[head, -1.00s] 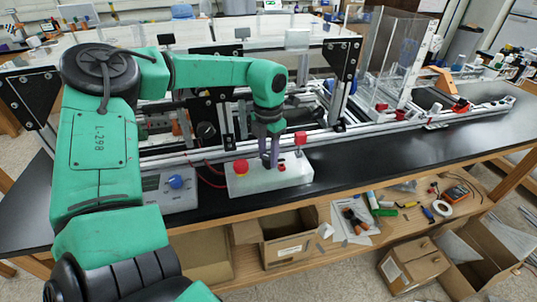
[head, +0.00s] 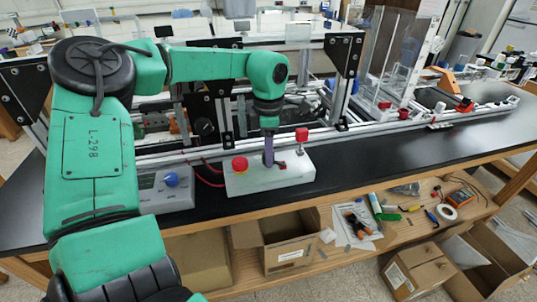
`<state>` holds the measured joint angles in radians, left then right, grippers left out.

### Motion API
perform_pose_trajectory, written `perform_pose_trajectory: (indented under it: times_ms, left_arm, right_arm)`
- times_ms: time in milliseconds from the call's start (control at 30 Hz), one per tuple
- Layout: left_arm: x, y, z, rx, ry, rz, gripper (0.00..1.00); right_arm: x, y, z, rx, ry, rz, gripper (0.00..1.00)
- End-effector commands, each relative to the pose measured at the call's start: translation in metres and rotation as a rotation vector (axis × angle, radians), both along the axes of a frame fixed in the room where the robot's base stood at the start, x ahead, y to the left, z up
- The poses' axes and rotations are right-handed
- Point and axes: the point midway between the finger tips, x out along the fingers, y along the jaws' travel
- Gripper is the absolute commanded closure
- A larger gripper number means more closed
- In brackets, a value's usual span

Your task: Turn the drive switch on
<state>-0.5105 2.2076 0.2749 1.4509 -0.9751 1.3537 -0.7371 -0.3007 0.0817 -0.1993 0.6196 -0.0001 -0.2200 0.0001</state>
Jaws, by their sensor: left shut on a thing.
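A white control box (head: 240,184) sits on the black bench top. It has a red round button (head: 240,165) on its left and a red-topped post (head: 302,135) on its right. My left gripper (head: 268,160) points down at the middle of the box top, between the button and the post. Its fingers are shut on a small part there, which I take to be the drive switch. The fingers hide most of it; only a small dark red bit shows beside the fingertips. Its on or off position cannot be told. My right gripper is not in view.
A grey unit with a blue knob (head: 171,180) stands left of the box. An aluminium extrusion frame (head: 375,129) runs behind it. Cardboard boxes (head: 290,257) and loose tools lie on the shelf below. The bench right of the box is clear.

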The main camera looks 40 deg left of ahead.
Motion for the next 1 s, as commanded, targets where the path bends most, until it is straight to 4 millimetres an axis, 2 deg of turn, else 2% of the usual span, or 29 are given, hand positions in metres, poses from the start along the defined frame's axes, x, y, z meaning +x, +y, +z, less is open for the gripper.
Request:
perform_pose_trajectory:
  times_ms: [600, 1000]
  left_arm:
    - [0.0008, -0.0006, 0.0018, -0.002, -0.004, -0.572, 1.0]
    - [0.0009, -0.0007, 0.0018, -0.001, -0.004, -0.816, 1.0]
  right_arm:
    - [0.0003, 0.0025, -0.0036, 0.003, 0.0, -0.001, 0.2]
    - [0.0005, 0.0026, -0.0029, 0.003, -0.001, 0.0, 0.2]
